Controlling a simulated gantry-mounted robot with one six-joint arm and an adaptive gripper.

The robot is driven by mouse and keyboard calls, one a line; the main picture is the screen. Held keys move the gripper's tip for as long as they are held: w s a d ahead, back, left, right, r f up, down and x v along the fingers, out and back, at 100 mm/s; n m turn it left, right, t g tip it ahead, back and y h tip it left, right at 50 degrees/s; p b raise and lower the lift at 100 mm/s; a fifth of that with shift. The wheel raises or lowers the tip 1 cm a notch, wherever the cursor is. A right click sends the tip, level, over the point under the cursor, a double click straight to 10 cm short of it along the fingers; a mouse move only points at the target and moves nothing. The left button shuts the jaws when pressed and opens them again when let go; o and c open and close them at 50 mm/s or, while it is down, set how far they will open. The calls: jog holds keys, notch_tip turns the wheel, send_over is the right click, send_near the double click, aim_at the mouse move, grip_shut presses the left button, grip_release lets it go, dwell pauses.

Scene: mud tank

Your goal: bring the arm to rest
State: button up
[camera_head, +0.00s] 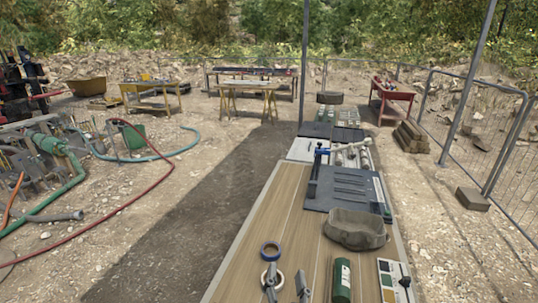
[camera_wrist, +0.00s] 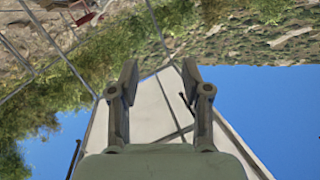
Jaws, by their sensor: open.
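My gripper (camera_wrist: 159,70) shows in the wrist view with its two grey fingers apart and nothing between them. The wrist picture is upside down, with trees and ground at the top and blue sky below, so the gripper points out over the site. A pale, flat-sided structure (camera_wrist: 160,115) shows behind the fingers. In the head view two grey metal pieces (camera_head: 271,283) stand at the bottom edge over the bench; I cannot tell whether they are my fingers or tools. The rest of my arm is not clearly seen.
Hoses (camera_head: 110,215) lie on the left; a mesh fence (camera_head: 515,170) stands on the right.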

jog(key=s+a+r+n, duration=0.2)
jog(key=a+r+n, duration=0.1)
jog(key=a+n, duration=0.1)
jog(key=s+f+g+p, duration=0.2)
jog(key=s+f+g, duration=0.2)
jog(key=s+f, duration=0.65)
notch_tip(320, 180, up, 33)
jog(key=p, duration=3.1)
jog(key=shift+w+d+f, duration=0.2)
jog(key=shift+w+d, duration=0.2)
jog(key=shift+d, duration=0.05)
jog(key=shift+f, duration=0.1)
